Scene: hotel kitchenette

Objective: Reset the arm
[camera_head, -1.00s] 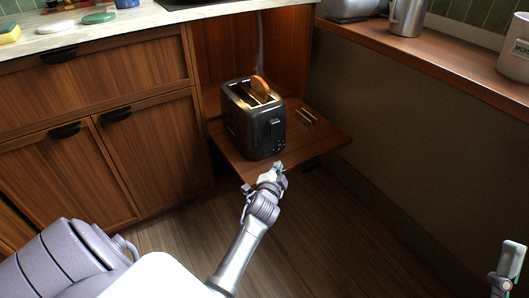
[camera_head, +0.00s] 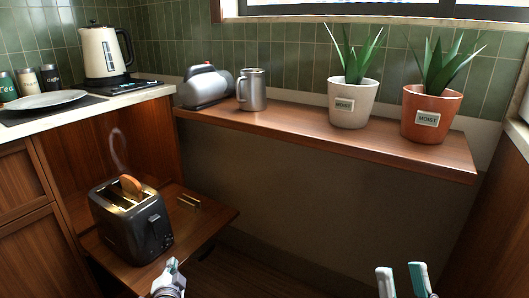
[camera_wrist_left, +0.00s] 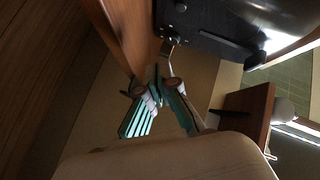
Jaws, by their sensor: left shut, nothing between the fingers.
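My left gripper (camera_head: 172,268) is at the bottom of the head view, in front of the toaster's lower front and a little below it. In the left wrist view its fingertips (camera_wrist_left: 158,78) come together with nothing between them. My right gripper (camera_head: 403,280) is at the bottom right of the head view, its two fingers spread and empty. Its lower part is cut off by the frame.
A dark toaster (camera_head: 137,228) with a bread slice (camera_head: 131,186) sticking up stands on a low pull-out board (camera_head: 215,215). A wooden shelf (camera_head: 300,128) holds a metal mug (camera_head: 252,92) and two potted plants (camera_head: 353,103). Open room lies between my grippers.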

